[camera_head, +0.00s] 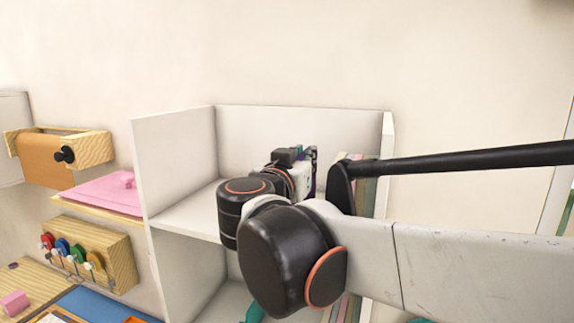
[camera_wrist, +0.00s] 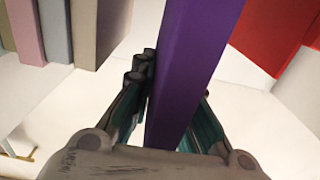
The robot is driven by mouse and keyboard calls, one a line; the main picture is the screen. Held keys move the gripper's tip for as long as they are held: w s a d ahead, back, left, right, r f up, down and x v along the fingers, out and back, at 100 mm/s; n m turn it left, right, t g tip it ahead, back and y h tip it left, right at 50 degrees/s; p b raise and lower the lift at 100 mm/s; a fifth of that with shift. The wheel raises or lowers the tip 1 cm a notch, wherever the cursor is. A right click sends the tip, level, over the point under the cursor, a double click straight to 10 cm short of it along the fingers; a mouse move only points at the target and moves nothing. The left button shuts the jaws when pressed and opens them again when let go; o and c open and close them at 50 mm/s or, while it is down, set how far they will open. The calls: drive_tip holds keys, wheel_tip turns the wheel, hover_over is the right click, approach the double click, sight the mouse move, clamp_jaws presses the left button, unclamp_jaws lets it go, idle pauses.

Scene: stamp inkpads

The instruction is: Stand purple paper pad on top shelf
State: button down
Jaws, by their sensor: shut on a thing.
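The purple paper pad (camera_wrist: 190,75) is held upright between the fingers of my gripper (camera_wrist: 172,95) in the wrist view. My gripper is shut on it, with a finger on each side. In the head view my gripper (camera_head: 300,165) is inside the upper compartment of the white shelf (camera_head: 180,212), mostly hidden behind my wrist and arm. Only a thin dark purple sliver shows there beside the gripper. Whether the pad's lower edge touches the shelf board cannot be told.
Several upright pads or books in pink, blue-grey and taupe (camera_wrist: 97,30) stand left of the purple pad in the wrist view. A red item (camera_wrist: 275,35) is at the right. Left of the shelf are a pink pad (camera_head: 105,195) and a wooden stamp rack (camera_head: 90,255).

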drive_tip(key=shift+w+d+f+b, duration=0.25)
drive_tip(key=shift+w+d+b, duration=0.1)
drive_tip(key=shift+w, duration=0.5)
drive_tip(key=shift+w+d+f+b, duration=0.25)
drive_tip(key=shift+w+d+f, duration=0.1)
drive_tip(key=shift+w, duration=0.55)
drive_tip(key=shift+w+d+f+b, duration=0.2)
drive_tip(key=shift+w+d+b, duration=0.15)
drive_tip(key=shift+w, duration=0.5)
drive_tip(key=c, duration=1.5)
unclamp_jaws()
